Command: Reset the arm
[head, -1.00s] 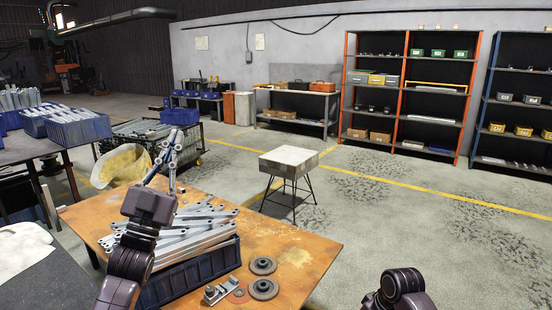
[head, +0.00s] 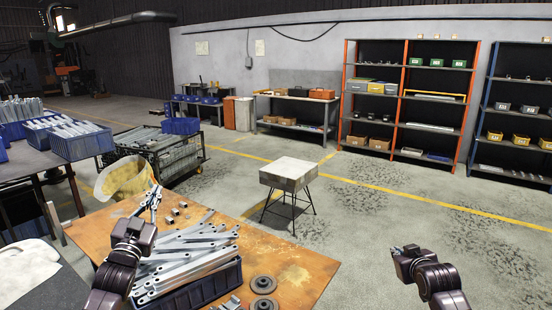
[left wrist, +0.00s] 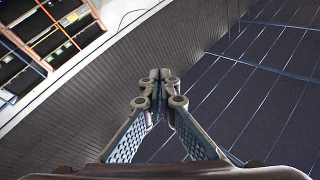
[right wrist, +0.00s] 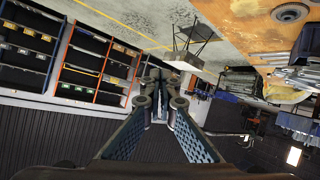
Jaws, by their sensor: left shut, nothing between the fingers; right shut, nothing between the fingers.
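My left gripper (head: 153,198) is shut and empty, above the left part of the orange-brown worktable (head: 300,277), behind a blue bin of metal brackets. Its closed fingertips also show in the left wrist view (left wrist: 160,78), with only wall and roof behind them. My right gripper (head: 398,251) is raised over the floor to the right of the worktable, apart from everything. In the right wrist view (right wrist: 160,78) its fingers are shut with nothing between them.
The blue bin (head: 205,290) holds galvanized brackets (head: 190,250). Round metal discs (head: 263,284) lie beside it, with several small metal pieces (head: 172,213) behind. A small stand (head: 288,174) is beyond the worktable. The floor at right is clear up to the shelves (head: 402,100).

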